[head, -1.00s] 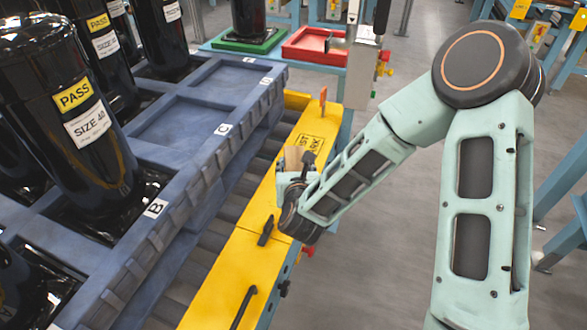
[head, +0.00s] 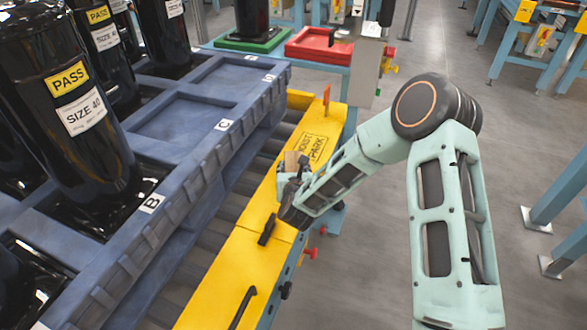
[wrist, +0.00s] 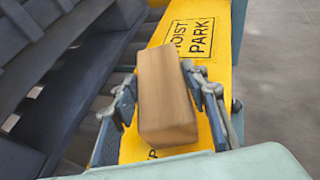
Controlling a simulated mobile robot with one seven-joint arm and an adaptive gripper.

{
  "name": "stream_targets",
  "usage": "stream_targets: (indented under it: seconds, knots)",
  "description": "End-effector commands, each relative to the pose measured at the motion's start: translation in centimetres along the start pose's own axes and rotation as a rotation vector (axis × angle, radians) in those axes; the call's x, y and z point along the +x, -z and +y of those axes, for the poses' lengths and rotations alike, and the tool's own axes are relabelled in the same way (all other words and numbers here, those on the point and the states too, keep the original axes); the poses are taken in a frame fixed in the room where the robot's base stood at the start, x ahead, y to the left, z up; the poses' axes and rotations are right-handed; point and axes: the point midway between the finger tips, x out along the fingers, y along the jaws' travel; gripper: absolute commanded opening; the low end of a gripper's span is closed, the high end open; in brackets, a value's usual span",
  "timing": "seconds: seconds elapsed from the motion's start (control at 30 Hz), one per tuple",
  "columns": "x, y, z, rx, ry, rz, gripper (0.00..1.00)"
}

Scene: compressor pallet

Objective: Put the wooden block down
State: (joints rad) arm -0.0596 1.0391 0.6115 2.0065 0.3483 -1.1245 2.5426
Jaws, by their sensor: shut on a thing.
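The wooden block (wrist: 166,98) is a plain tan brick between the two fingers of my gripper (wrist: 165,100) in the wrist view. My gripper is shut on it. In the head view my gripper (head: 292,172) is over the yellow cover plate (head: 222,270), and only a small part of the block (head: 291,160) shows behind the fingers. The yellow plate (wrist: 218,32) with its "HOIST PARK" marking lies beneath the block in the wrist view. I cannot tell whether the block touches the plate.
A black handle (head: 243,306) and a dark latch (head: 267,230) stick up from the yellow plate. A red tray (head: 318,46) and a green tray (head: 245,44) are at the back.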

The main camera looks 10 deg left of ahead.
Motion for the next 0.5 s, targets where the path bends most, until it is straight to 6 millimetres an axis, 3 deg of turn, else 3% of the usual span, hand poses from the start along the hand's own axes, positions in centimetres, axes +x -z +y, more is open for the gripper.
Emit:
stream_targets:
  seconds: [0.3,0.33,0.5]
  knots:
    - [0.13,0.13,0.01,0.001,0.000,-0.004,0.12]
    - [0.11,0.17,0.01,0.001,0.000,-0.002,0.42]
    - [0.05,0.06,0.01,0.001,0.000,-0.002,0.59]
